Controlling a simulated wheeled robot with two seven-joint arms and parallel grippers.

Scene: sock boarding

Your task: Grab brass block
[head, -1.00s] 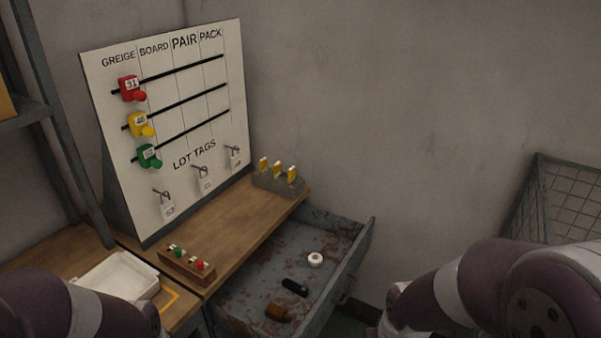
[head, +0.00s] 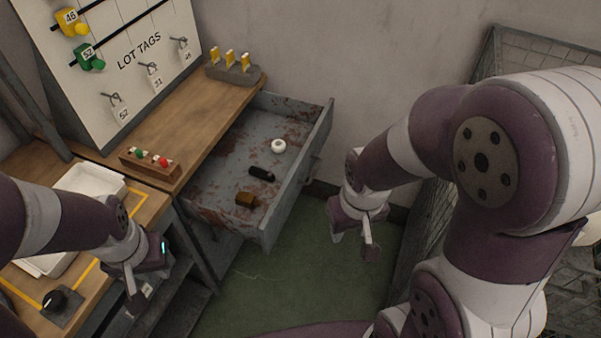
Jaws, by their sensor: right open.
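The brass block (head: 246,199) is a small brown-gold block lying in the front part of the open grey drawer (head: 215,185). My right gripper (head: 353,242) is open and empty, out to the right of the drawer, over the green floor and apart from the block. My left gripper (head: 143,295) is at the lower left, near the bench edge and left of the drawer. Its fingers are seen at an angle, so I cannot tell whether they are open or shut.
A black object (head: 261,173) and a white ring (head: 278,146) also lie in the drawer. A white tray (head: 92,182) is at left. A wire cage (head: 500,50) stands at right.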

